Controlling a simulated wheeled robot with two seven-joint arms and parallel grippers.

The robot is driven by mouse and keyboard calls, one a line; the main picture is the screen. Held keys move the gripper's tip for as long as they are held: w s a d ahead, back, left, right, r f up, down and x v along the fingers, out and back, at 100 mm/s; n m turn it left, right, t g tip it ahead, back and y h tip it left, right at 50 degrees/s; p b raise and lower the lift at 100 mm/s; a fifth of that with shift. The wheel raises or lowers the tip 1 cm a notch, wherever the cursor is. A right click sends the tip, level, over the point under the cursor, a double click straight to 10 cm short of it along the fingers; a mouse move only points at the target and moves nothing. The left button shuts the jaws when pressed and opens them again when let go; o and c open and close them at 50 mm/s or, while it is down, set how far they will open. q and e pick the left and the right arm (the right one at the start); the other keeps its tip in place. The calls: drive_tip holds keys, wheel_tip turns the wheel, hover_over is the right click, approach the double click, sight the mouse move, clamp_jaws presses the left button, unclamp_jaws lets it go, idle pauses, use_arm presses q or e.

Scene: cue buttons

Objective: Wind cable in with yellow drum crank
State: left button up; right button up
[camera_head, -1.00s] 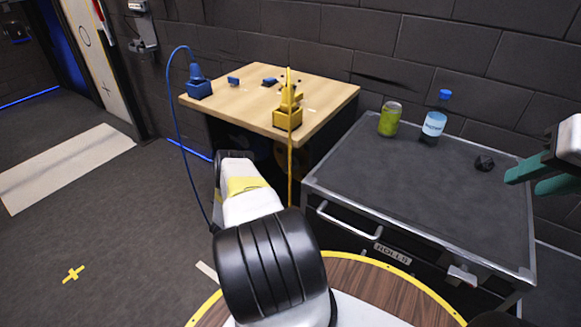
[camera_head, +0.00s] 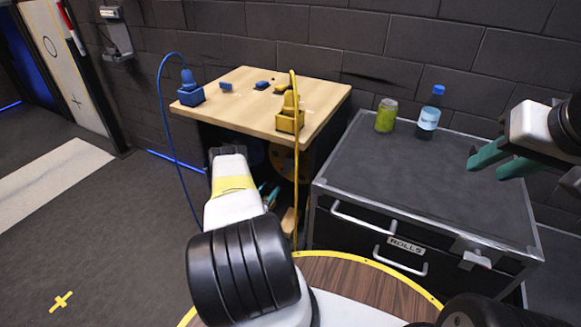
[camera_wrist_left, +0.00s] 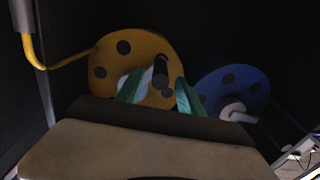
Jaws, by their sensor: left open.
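The yellow drum (camera_wrist_left: 130,48) with its dark crank knob (camera_wrist_left: 160,66) is under the table in the left wrist view; part of the drum (camera_head: 287,163) shows in the head view. My left gripper (camera_wrist_left: 160,92) is open, its teal fingers on either side of the knob in the picture; contact is unclear. It is partly hidden by my arm in the head view (camera_head: 268,192). The yellow cable (camera_head: 295,190) hangs from the yellow block (camera_head: 289,121) at the table's front edge; it also meets the drum (camera_wrist_left: 72,60). My right gripper (camera_head: 497,161) is open and empty above the case.
A blue drum (camera_wrist_left: 232,88) sits beside the yellow one. The wooden table (camera_head: 235,113) carries a blue block (camera_head: 190,95) with a hanging blue cable (camera_head: 166,120). The dark case (camera_head: 400,180) at right holds a green can (camera_head: 386,116) and a bottle (camera_head: 429,115).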

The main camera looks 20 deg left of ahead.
sight(280, 176)
use_arm(q)
drive_tip(key=shift+w+d, duration=0.15)
drive_tip(key=shift+w, duration=2.15)
clamp_jaws()
